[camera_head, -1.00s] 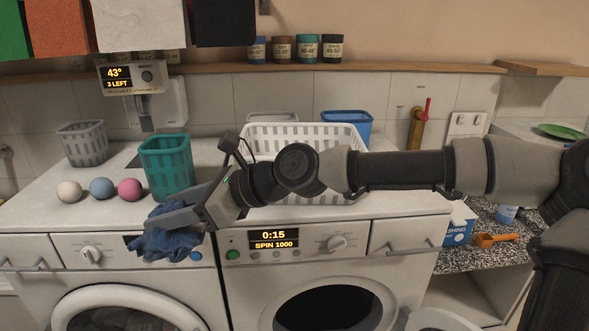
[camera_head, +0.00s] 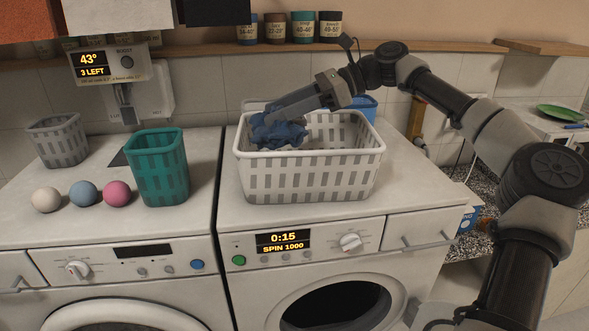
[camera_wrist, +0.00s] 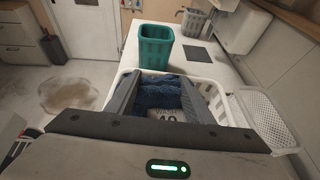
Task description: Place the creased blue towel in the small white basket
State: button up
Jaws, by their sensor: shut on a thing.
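The creased blue towel (camera_head: 280,132) is bunched up at the left end of the white basket (camera_head: 310,187), just above or within its rim. My gripper (camera_head: 272,118) is shut on the towel and reaches in from the right over the basket. In the wrist view the towel (camera_wrist: 158,92) lies between my two fingers, with the white basket's rim (camera_wrist: 232,98) around it. How much of the towel touches the contents is hidden.
A teal basket (camera_head: 160,170) and a grey basket (camera_head: 58,140) stand on the left machine. Three balls, white (camera_head: 46,200), blue (camera_head: 84,193) and pink (camera_head: 117,193), lie in front. A blue container (camera_head: 364,106) stands behind the white basket.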

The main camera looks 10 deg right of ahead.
notch_tip(320, 180, down, 9)
jog(key=shift+f, duration=0.15)
jog(key=shift+f, duration=0.1)
dwell(0.3)
jog(key=shift+f, duration=0.5)
jog(key=o, duration=1.1)
jog(key=shift+o, duration=0.2)
jog(key=shift+r, duration=0.1)
jog(key=r+v, duration=0.1)
jog(key=v, duration=1.1)
jog(key=shift+a+r, duration=0.1)
